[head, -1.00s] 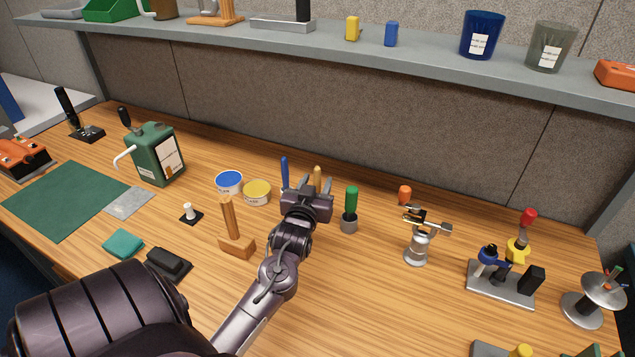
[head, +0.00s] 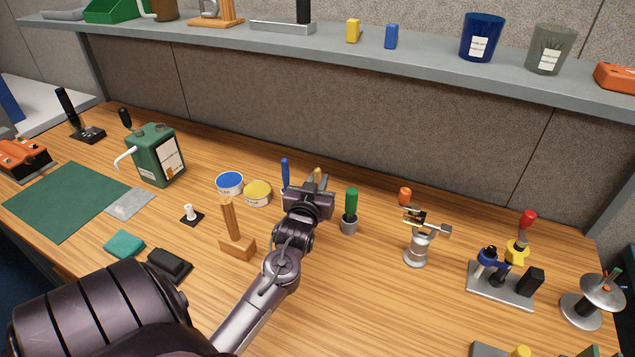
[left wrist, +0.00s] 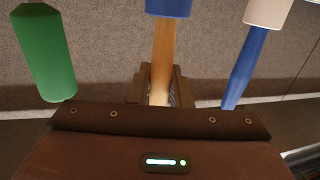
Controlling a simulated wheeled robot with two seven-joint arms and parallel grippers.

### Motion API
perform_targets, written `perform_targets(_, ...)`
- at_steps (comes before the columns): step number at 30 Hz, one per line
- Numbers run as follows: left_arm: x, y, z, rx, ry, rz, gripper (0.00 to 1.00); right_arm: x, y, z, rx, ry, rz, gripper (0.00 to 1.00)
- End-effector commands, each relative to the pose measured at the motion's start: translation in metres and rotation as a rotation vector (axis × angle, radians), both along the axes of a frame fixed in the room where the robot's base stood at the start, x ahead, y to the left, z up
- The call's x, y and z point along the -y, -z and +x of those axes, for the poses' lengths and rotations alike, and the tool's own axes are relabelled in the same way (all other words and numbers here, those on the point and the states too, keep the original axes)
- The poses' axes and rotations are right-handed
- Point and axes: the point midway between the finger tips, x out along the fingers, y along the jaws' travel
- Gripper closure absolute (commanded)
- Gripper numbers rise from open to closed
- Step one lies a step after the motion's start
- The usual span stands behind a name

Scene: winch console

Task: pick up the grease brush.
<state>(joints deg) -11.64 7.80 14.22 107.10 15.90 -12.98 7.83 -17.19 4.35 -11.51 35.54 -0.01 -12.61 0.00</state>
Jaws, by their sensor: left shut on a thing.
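A wooden handle, which I take for the grease brush (head: 318,173), stands upright among other handled tools behind my left gripper (head: 315,185). In the left wrist view the wooden handle (left wrist: 162,55) runs between the fingers of my left gripper (left wrist: 158,88), with a blue part at its far end. The gripper is shut on the handle. Its lower part is hidden behind the gripper in the head view. My right gripper is not in view.
A blue-handled tool (head: 285,174) and a green-handled one (head: 351,203) in a grey holder flank the gripper closely. Blue (head: 229,183) and yellow (head: 257,193) tins and a wooden block with a handle (head: 237,246) are to the left.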

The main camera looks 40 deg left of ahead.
Motion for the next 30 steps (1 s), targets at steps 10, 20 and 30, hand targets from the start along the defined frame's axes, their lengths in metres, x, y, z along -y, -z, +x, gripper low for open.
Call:
perform_targets(10, 0.0, -0.025, 0.0, 0.004, 0.0, 0.002, 1.0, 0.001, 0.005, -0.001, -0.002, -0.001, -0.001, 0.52)
perform_targets(20, 0.0, -0.093, 0.0, 0.006, 0.001, 0.003, 1.0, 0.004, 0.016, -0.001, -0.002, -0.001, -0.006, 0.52)
perform_targets(30, 0.0, -0.171, 0.0, 0.006, 0.0, 0.003, 1.0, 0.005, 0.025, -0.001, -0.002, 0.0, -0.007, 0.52)
